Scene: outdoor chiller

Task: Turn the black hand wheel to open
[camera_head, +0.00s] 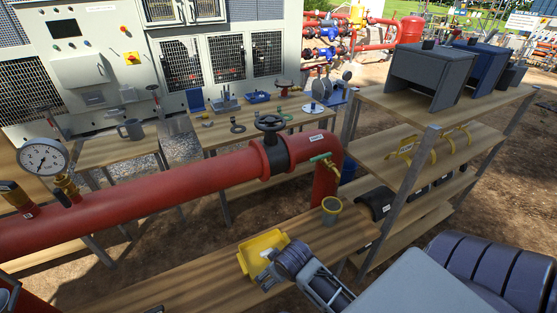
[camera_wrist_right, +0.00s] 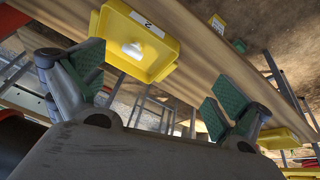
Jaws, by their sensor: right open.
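The wheel does not show in the wrist view. I cannot make out my left gripper.
A pressure gauge (camera_head: 43,157) stands on the pipe at left. A green-handled tap (camera_head: 322,158) sticks out near the pipe's bend. A small cup (camera_head: 331,207) stands on the bench. A wooden shelf unit (camera_head: 420,120) with grey and blue boxes stands at right.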

